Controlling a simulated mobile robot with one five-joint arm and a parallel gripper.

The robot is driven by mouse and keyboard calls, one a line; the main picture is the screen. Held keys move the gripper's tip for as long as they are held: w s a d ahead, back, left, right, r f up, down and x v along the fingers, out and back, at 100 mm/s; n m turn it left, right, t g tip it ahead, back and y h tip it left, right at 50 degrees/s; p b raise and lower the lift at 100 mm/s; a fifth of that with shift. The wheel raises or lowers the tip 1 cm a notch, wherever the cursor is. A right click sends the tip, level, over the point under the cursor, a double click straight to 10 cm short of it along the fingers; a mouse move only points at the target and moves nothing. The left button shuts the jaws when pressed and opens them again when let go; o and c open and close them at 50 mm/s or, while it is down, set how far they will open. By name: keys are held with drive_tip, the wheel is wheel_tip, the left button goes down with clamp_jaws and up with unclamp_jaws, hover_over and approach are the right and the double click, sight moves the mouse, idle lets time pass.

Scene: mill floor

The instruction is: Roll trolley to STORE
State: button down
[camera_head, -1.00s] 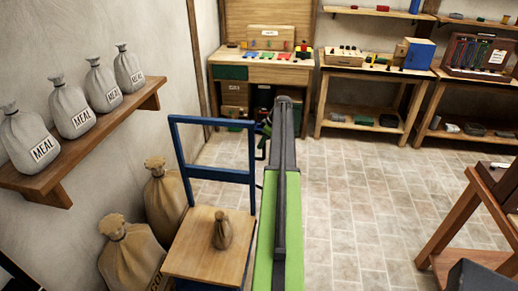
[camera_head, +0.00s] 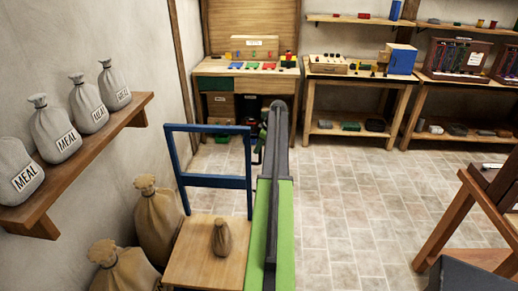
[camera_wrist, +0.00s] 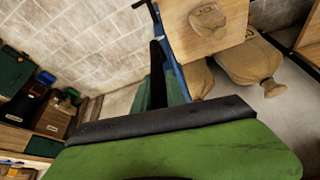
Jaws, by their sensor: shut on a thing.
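The trolley has a blue upright handle frame (camera_head: 208,182) and a flat wooden deck (camera_head: 190,262). A small brown sack (camera_head: 222,237) stands on the deck. My gripper (camera_wrist: 160,82) is shut on the blue handle frame, at its right-hand side as the head view shows it. In the head view my green and black arm hides most of the grip and the deck's right edge. The wrist view shows the deck (camera_wrist: 180,38) and small sack (camera_wrist: 207,18) at the top. No sign reading STORE is legible.
Two large brown sacks (camera_head: 157,220) stand on the floor close left of the trolley. A wall shelf (camera_head: 95,165) with grey MEAL sacks juts out above them. Benches (camera_head: 358,82) line the back wall. A wooden stand (camera_head: 450,222) is at right. Tiled floor (camera_head: 350,200) between is clear.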

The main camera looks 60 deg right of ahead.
drive_tip(key=shift+w+a, duration=0.15)
drive_tip(key=shift+w, duration=0.1)
drive_tip(key=c, duration=1.4)
unclamp_jaws()
drive_tip(key=shift+c, duration=0.2)
drive_tip(key=shift+o, duration=0.4)
drive_tip(key=shift+s, duration=0.1)
drive_tip(key=p+v, duration=1.6)
drive_tip(key=v, duration=0.1)
drive_tip(key=shift+s+r, duration=0.15)
drive_tip(key=shift+s, duration=0.05)
